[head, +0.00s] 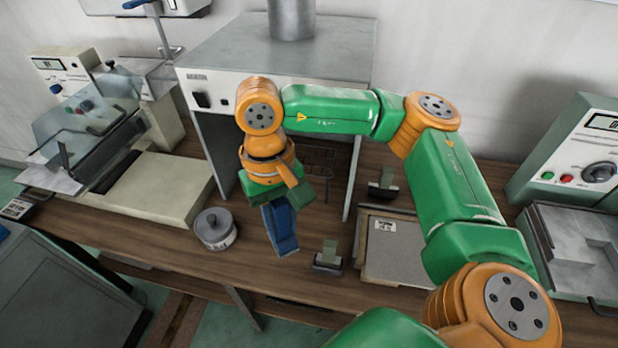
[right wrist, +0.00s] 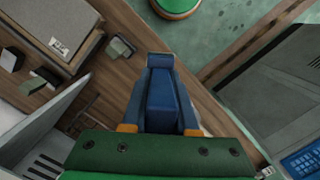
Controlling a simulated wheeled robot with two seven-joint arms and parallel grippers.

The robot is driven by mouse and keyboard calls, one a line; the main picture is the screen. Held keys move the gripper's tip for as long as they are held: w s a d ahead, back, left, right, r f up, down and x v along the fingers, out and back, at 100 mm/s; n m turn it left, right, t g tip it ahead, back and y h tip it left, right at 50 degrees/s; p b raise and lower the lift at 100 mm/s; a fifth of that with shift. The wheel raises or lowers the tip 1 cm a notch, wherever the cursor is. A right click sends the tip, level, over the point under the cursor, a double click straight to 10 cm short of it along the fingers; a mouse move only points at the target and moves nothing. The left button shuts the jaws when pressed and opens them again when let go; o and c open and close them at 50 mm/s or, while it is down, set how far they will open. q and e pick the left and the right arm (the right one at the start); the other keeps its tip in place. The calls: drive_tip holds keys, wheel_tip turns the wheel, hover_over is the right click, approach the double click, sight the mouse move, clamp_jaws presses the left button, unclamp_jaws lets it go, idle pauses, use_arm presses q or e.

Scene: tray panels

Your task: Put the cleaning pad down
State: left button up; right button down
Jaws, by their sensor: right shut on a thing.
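My right gripper (head: 270,190) points down in front of the grey bench unit, above the wooden bench. It is shut on a blue block-shaped thing, which I take to be the cleaning pad (head: 281,230). The pad hangs below the jaws, over the front part of the bench and seemingly clear of it. In the right wrist view, the blue pad (right wrist: 160,98) stretches ahead from the green gripper body (right wrist: 160,150). The exact contact between fingers and pad is hard to make out. My left gripper is out of view.
A round grey pot (head: 216,230) stands left of the pad. Small dark blocks with green-grey tops (head: 328,258) stand to its right, by a flat grey plate (head: 395,250). A cream device (head: 150,185) is at left. Bare wood shows around the pad near the front edge.

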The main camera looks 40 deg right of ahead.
drive_tip(key=w+a+f+m+t+b, duration=0.15)
drive_tip(key=w+f+m+b, duration=0.45)
drive_tip(key=m, duration=0.7)
drive_tip(key=w+a+f+m+t+b, duration=0.15)
drive_tip(key=w+f+m+b, duration=0.25)
drive_tip(key=w+m+b, duration=0.6)
drive_tip(key=s+d+f+m+p, duration=0.1)
drive_tip(key=d+f, duration=0.3)
drive_tip(key=s+d+f+m+p, duration=0.1)
drive_tip(key=s+d+f, duration=0.1)
drive_tip(key=d+f, duration=0.2)
drive_tip(key=s+d+f+m+p, duration=0.1)
drive_tip(key=s+d+f+p, duration=0.1)
drive_tip(key=d+f, duration=0.2)
drive_tip(key=shift+s+d+f+g+y, duration=0.2)
drive_tip(key=shift+d+g+y, duration=0.1)
drive_tip(key=shift+d, duration=0.3)
drive_tip(key=shift+f, duration=0.1)
drive_tip(key=c, duration=0.7)
unclamp_jaws()
